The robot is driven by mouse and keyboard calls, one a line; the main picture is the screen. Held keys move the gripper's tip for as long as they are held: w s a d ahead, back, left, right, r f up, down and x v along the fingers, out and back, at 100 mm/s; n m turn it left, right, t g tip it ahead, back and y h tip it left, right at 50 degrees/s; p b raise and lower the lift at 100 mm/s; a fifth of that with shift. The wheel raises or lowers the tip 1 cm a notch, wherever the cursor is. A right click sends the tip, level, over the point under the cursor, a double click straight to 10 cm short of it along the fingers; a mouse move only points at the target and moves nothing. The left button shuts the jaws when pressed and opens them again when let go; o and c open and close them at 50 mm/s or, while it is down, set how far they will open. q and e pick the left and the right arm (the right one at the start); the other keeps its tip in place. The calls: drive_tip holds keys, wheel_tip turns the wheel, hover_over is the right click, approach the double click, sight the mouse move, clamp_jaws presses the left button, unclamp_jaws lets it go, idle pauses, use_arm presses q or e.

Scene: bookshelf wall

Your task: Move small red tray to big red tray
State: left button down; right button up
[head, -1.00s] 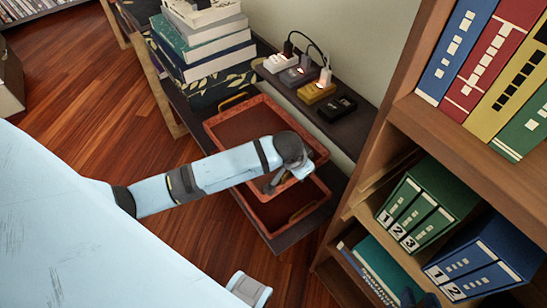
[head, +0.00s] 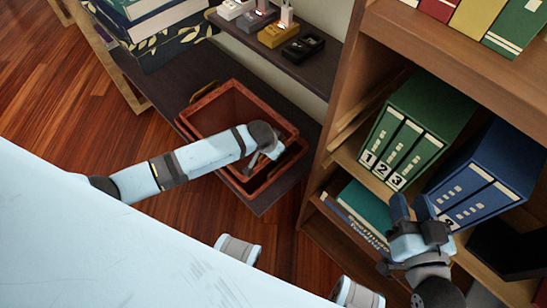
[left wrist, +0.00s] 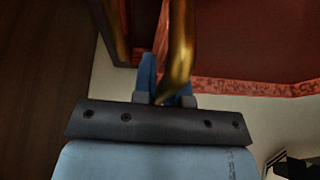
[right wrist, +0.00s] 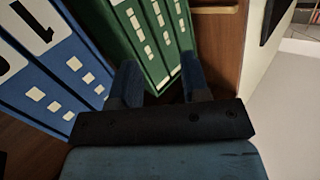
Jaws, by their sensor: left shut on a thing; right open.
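Two red trays overlap on the dark low shelf in the head view. One red tray (head: 232,107) has deep walls and a gold handle at its far left. The other tray's rim (head: 275,181) shows under and in front of it. I cannot tell which is the small one, or whether one rests in the other. My left gripper (head: 265,157) is at the near right side of the trays. In the left wrist view it is shut on a gold handle (left wrist: 181,45), with red tray walls beyond. My right gripper (head: 412,207) is open and empty before the bookcase.
Green binders (head: 405,140) and blue binders (head: 480,190) stand in the bookcase at right, close to my right gripper. Stacked books (head: 155,20) lie beyond the trays. A narrow upper shelf (head: 290,65) with small devices runs behind them. Wooden floor (head: 60,100) is clear at left.

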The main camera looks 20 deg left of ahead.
use_arm(q)
wheel_tip(320, 180, down, 4)
drive_tip(key=shift+f+b, duration=0.1)
drive_tip(key=shift+b, duration=0.8)
drive_tip(key=shift+f, duration=0.25)
drive_tip(key=shift+r, duration=0.1)
use_arm(e)
drive_tip(key=r, duration=0.1)
drive_tip(key=a+r+t+y, duration=0.1)
drive_tip(key=r, duration=0.1)
drive_tip(key=shift+a+r, duration=0.1)
drive_tip(key=shift+r, duration=0.1)
use_arm(q)
drive_tip(key=c, duration=1.2)
unclamp_jaws()
drive_tip(key=shift+o, duration=0.2)
use_arm(e)
drive_tip(key=shift+f, duration=0.1)
